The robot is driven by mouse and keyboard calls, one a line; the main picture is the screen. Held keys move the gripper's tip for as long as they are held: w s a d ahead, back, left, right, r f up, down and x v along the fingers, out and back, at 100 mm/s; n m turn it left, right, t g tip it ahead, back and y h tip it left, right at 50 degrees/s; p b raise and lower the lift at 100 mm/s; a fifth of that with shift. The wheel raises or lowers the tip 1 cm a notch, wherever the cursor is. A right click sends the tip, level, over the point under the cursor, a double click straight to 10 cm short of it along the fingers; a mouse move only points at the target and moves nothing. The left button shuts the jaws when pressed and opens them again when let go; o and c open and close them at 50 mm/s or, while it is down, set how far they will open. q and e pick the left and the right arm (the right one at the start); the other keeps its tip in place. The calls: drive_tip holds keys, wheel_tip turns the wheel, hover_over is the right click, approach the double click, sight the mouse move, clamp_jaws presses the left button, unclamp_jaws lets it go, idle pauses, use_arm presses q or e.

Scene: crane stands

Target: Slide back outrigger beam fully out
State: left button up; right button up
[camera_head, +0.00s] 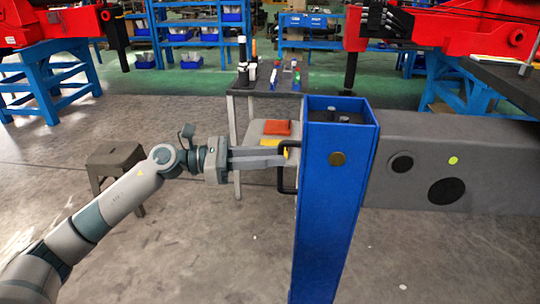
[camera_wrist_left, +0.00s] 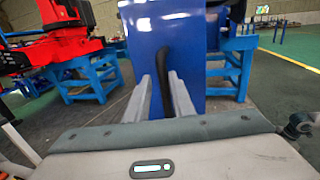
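The back outrigger beam is a dark grey box beam (camera_head: 455,160) at the right of the head view, with a blue upright post (camera_head: 327,215) at its left end. A black bar handle (camera_head: 284,180) stands out from the post's left side. My left gripper (camera_head: 284,157) reaches in from the left, with its fingertips at the upper part of this handle. In the left wrist view, the black handle (camera_wrist_left: 164,85) stands between the two grey fingers (camera_wrist_left: 160,78), with a small gap beside it. The blue post (camera_wrist_left: 150,35) is right ahead. My right gripper is out of view.
A dark table (camera_head: 265,88) with small items stands behind the post. A lower surface there holds a red piece (camera_head: 276,128). A grey stool (camera_head: 116,160) stands left, behind my left arm. The floor left of the post is mostly clear.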

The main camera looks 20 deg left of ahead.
use_arm(q)
drive_tip(key=shift+f, duration=0.1)
drive_tip(key=b+v, duration=0.4)
drive_tip(key=v, duration=1.3)
drive_tip(key=shift+s, duration=0.15)
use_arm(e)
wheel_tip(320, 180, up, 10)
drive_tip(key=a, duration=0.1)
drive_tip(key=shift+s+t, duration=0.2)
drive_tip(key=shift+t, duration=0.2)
use_arm(q)
drive_tip(key=shift+a, duration=0.1)
